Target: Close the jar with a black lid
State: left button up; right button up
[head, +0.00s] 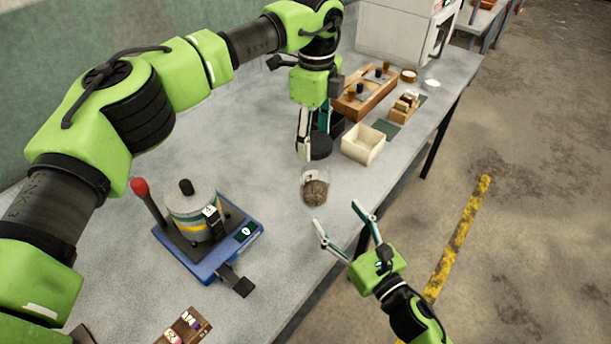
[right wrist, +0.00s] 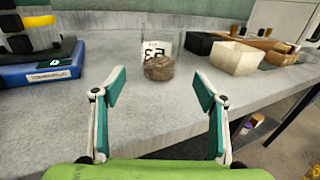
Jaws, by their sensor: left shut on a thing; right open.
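The jar (head: 315,190) is clear with brown grain in the bottom and stands uncovered near the table's front edge. It also shows in the right wrist view (right wrist: 158,66), upright with a white label. The black lid (head: 320,148) is a round dark disc at the fingertips of my left gripper (head: 312,146), which is shut on it. In the head view the lid appears just above and behind the jar, apart from it. My right gripper (head: 346,222) is open and empty in front of the table edge, facing the jar, which lies beyond its fingers in the right wrist view.
A cream open box (head: 363,145) stands right of the jar, with a dark box (head: 336,124) behind it. A wooden rack (head: 364,93) and a white machine (head: 400,38) are farther back. A blue-based device (head: 222,262) with a red-knobbed lever stands left. Table between is clear.

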aim_at(323, 194)
pick_arm(q)
jog(key=shift+s+d+r, duration=0.4)
jog(key=shift+s+d, duration=0.1)
jog(key=shift+s, duration=0.2)
pick_arm(e)
jog(key=shift+s+d+r, duration=0.3)
jog(key=shift+s+d, duration=0.1)
jog(key=shift+s, duration=0.25)
pick_arm(q)
jog(key=shift+w+a+f, duration=0.1)
jog(key=shift+w, duration=0.05)
pick_arm(e)
jog(key=shift+w+a+f, duration=0.1)
jog(key=shift+w+a, duration=0.1)
jog(key=shift+w, duration=0.15)
pick_arm(q)
jog(key=shift+a, duration=0.1)
pick_arm(e)
jog(key=x, duration=1.1)
jog(key=shift+w+a, duration=0.2)
jog(key=shift+w, duration=0.1)
pick_arm(q)
jog(key=shift+w, duration=0.1)
pick_arm(e)
jog(key=c, duration=1.7)
pick_arm(q)
jog(key=shift+f, duration=2.5)
jog(key=shift+f, duration=0.1)
jog(key=shift+f, duration=0.8)
